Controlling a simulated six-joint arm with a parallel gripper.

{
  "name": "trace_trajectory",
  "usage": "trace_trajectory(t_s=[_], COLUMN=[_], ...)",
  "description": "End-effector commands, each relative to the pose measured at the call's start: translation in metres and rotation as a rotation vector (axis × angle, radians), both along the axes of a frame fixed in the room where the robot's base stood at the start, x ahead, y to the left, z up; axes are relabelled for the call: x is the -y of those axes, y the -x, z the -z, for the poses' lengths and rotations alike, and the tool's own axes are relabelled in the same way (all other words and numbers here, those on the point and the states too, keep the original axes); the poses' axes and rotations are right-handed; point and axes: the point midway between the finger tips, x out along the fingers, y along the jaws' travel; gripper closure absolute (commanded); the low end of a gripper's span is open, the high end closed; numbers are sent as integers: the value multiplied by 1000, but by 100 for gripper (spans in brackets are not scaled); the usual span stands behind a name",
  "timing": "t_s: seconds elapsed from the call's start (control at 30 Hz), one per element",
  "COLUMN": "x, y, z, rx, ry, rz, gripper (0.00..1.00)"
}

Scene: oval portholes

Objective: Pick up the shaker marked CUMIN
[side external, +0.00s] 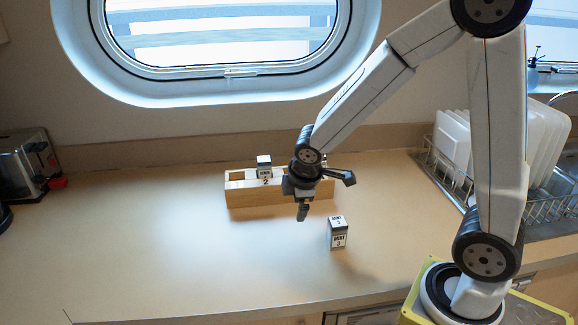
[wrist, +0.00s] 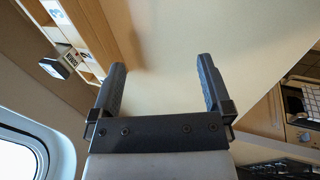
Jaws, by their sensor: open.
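A small white-labelled shaker with a dark top stands in the wooden rack, above the slot marked 2, in the side view (side external: 264,165); its label is too small to read surely. It also shows at the left of the wrist view (wrist: 55,67). A second shaker (side external: 338,233), whose label seems to read MINT 3, stands alone on the counter. My gripper (side external: 325,194) is open and empty, in front of the rack's right part and up-left of the loose shaker in the picture. Both fingers show in the wrist view (wrist: 161,66), with only bare counter between them.
The wooden rack (side external: 243,198) has numbered slots, its right end partly hidden by my gripper. A dish rack with white plates (side external: 535,140) stands at the right, a toaster (side external: 22,165) at the far left. The counter (side external: 150,240) left and front is clear.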

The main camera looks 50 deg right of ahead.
Motion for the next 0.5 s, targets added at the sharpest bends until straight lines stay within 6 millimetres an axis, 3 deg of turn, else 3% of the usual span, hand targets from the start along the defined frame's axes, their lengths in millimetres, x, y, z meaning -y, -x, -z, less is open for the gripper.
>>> trace_trajectory(t_s=[0.5], x=[61], y=[-120], z=[-16], rx=[-178], ry=[625], rz=[-949], gripper=[0])
